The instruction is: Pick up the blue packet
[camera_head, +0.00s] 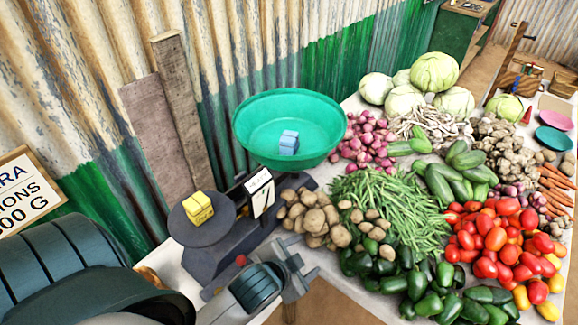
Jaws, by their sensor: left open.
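The blue packet (289,142) is a small light-blue block lying inside the green bowl (262,106), which is the raised pan of the balance scale (222,255). My left gripper (302,268) is open and empty. In the picture it is below the bowl, in front of the scale and the potatoes, apart from the packet. Its arm comes in from the lower left. My right gripper is not in view.
A yellow block (198,208) sits on the scale's dark round plate. Potatoes (312,218), green beans (392,208), red onions (365,140), peppers and tomatoes crowd the table to the right. A corrugated wall (330,62) stands behind the bowl.

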